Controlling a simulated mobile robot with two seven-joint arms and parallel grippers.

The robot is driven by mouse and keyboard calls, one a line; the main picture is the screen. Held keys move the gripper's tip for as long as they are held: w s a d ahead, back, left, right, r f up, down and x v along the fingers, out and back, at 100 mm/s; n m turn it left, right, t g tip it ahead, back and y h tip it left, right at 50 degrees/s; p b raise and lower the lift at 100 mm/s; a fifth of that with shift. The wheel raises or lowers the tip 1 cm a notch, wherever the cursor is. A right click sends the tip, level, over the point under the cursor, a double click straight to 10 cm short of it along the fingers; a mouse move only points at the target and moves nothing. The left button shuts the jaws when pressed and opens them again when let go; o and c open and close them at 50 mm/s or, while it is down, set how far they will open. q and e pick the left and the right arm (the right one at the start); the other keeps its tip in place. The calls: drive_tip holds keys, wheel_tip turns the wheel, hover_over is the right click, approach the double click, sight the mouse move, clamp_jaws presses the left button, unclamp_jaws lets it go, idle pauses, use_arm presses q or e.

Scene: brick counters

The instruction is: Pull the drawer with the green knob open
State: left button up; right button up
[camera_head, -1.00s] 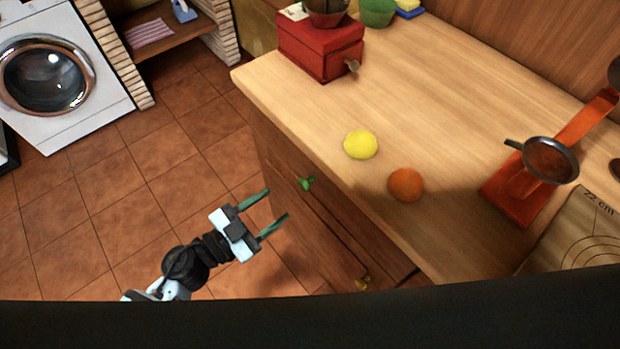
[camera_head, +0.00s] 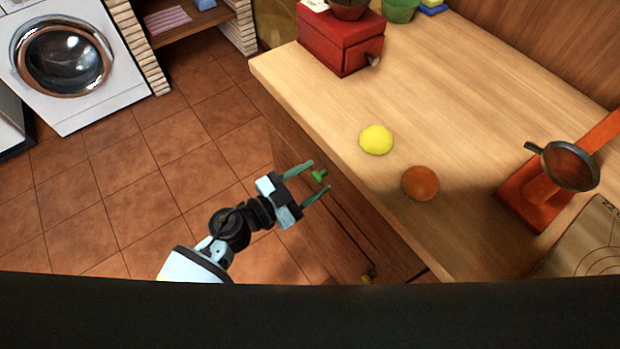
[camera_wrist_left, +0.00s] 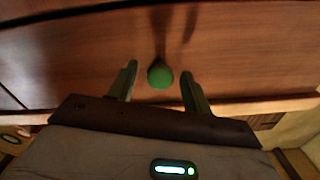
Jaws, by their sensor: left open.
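The green knob (camera_head: 319,176) sits on the wooden drawer front (camera_head: 300,150) below the counter's edge. In the left wrist view the green knob (camera_wrist_left: 160,76) is near the middle, with the brown drawer front (camera_wrist_left: 80,60) behind it. My left gripper (camera_head: 320,178) is open in front of the drawer. In the wrist view its two green fingers (camera_wrist_left: 158,82) stand on either side of the knob, with a gap on each side. The drawer looks closed. My right gripper is in neither view.
On the counter (camera_head: 460,120) are a yellow lemon (camera_head: 376,140), an orange (camera_head: 420,183), a red box-shaped grinder (camera_head: 340,42) and an orange-red stand (camera_head: 535,195). Tiled floor (camera_head: 150,180) lies clear to the left.

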use_arm(q)
clamp_jaws()
idle(0.3)
drive_tip(key=shift+a, duration=0.1)
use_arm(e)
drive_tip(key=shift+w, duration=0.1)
